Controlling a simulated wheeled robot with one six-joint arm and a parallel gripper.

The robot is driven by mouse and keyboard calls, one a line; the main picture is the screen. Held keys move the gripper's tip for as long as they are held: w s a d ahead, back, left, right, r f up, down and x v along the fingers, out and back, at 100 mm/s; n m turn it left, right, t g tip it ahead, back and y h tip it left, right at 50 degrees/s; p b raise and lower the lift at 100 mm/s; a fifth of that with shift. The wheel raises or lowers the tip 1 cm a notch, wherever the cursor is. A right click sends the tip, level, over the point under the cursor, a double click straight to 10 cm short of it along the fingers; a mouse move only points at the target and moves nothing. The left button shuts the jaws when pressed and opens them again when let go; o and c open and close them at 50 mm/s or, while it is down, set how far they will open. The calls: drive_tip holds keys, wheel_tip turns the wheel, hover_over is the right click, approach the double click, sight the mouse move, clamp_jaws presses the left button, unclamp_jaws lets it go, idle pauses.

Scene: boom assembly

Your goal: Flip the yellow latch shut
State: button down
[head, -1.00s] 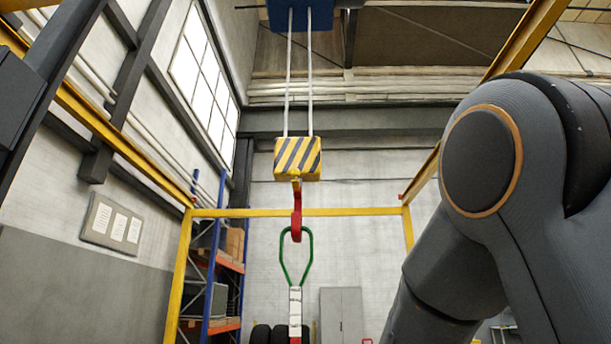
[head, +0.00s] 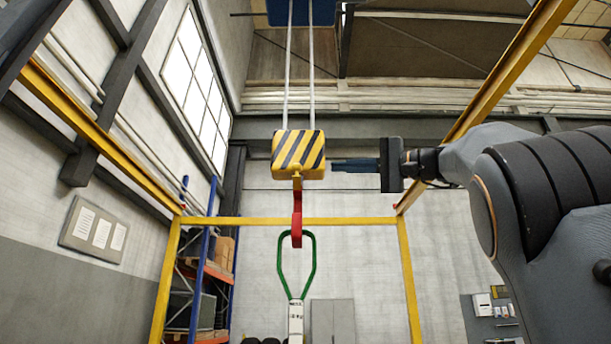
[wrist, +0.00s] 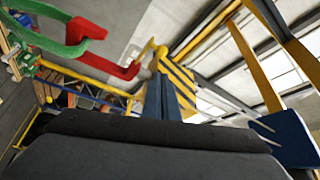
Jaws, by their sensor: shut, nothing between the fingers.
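The red hook (head: 297,218) hangs below the yellow-and-black striped block (head: 298,154), and the green loop (head: 312,258) hangs on its lower end. A small yellow piece (head: 297,183) sits at the hook's top. In the wrist view a thin yellow piece (wrist: 146,50) sticks out there, likely the latch; its exact position is hard to tell. My gripper (head: 334,165) is shut and empty. Its blue fingers point left, just right of the block's lower edge; I cannot tell if they touch it. In the wrist view the fingers (wrist: 160,97) point at the block and hook top.
A white strap-like piece (head: 296,322) hangs below the green loop. White ropes (head: 311,70) run up from the block to a blue box (head: 300,12). A yellow frame (head: 225,221) stands around the hook. The space left of the hook is clear.

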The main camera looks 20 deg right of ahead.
sight(297, 176)
drive_tip(key=shift+a+r, duration=0.1)
drive_tip(key=p+x, duration=0.4)
drive_tip(key=x, duration=0.5)
drive_tip(key=shift+a, duration=0.1)
drive_tip(key=shift+w+a+p, duration=0.3)
drive_tip(key=shift+p, duration=0.05)
drive_tip(key=shift+b, duration=0.3)
drive_tip(key=shift+f+n+b, duration=0.25)
drive_tip(key=shift+n+b, duration=0.15)
drive_tip(key=shift+b, duration=0.15)
